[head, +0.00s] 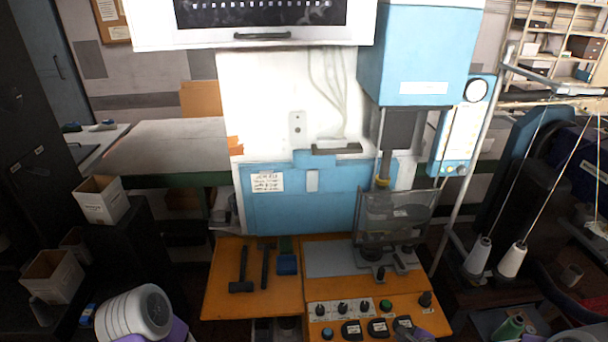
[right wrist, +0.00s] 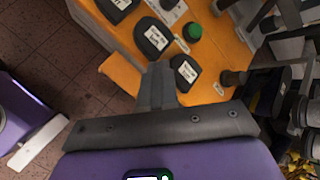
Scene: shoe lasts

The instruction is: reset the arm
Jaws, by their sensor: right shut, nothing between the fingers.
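My right gripper (head: 405,332) shows at the bottom edge of the head view, by the front of the orange control panel (head: 345,292). In the right wrist view, the right gripper (right wrist: 160,82) is shut, with its fingers together and nothing between them. Its tips appear close to the black labelled buttons (right wrist: 184,72) at the panel's edge; whether they touch cannot be told. My left gripper is not in view; only part of what looks like my left arm shows at the bottom left of the head view.
A blue press (head: 415,50) stands behind the panel, with a clear guard (head: 396,212) below it. Hammers (head: 241,270) and a blue-headed tool (head: 287,262) lie on the orange top. Thread cones (head: 511,260) stand at right, boxes (head: 102,199) at left. The wrist view shows tiled floor (right wrist: 60,60).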

